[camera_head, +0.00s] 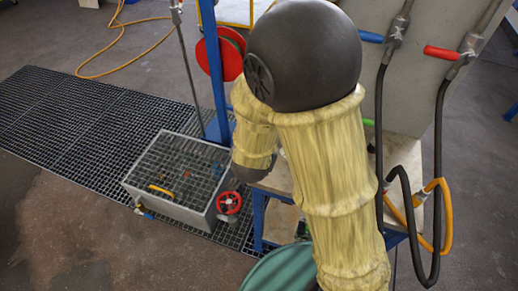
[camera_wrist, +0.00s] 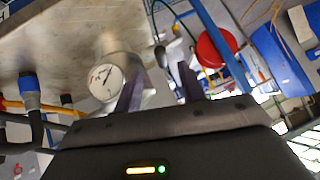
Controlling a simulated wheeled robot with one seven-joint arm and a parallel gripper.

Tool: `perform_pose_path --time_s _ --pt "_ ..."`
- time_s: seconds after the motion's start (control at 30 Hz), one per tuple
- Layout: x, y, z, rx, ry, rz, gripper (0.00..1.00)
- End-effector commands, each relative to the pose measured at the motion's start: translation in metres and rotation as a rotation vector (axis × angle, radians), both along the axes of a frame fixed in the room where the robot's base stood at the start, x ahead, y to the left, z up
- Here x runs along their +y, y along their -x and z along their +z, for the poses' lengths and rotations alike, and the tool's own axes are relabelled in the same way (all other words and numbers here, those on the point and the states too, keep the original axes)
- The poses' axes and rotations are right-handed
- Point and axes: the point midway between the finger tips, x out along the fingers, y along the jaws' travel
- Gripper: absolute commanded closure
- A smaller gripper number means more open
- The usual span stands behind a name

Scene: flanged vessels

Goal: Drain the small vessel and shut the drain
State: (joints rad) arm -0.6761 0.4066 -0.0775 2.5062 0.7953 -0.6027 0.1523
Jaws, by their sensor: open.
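In the wrist view, my gripper (camera_wrist: 160,85) is open, its two dark fingers apart with nothing seen held between them. Just beyond the fingers is a pale, rounded metal body (camera_wrist: 130,66) with a round white dial gauge (camera_wrist: 106,82); I cannot tell for sure that it is the small vessel. In the head view, my yellow-sleeved arm covers the middle and hides my gripper and most of what stands behind it. A red handwheel (camera_head: 229,203) shows just left of the arm, by the corner of a grate-topped metal box (camera_head: 198,212). I cannot tell whether any drain is open.
A blue post (camera_head: 213,65) and red reel (camera_head: 220,52) stand behind. Hoses with blue (camera_head: 371,37) and red (camera_head: 441,52) handles hang right. A green round top (camera_head: 280,272) is below the arm. Floor grating (camera_head: 60,115) lies left.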

Motion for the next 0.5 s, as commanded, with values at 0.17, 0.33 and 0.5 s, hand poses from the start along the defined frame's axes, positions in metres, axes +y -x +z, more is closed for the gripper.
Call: perform_pose_path --time_s 0.17,0.33,0.5 --pt "0.025 0.009 -0.049 -0.195 0.071 -0.103 0.60" --pt "0.038 0.031 -0.069 -0.425 0.170 -0.182 0.60" --pt "0.047 0.061 -0.071 -0.640 0.258 -0.223 0.60"
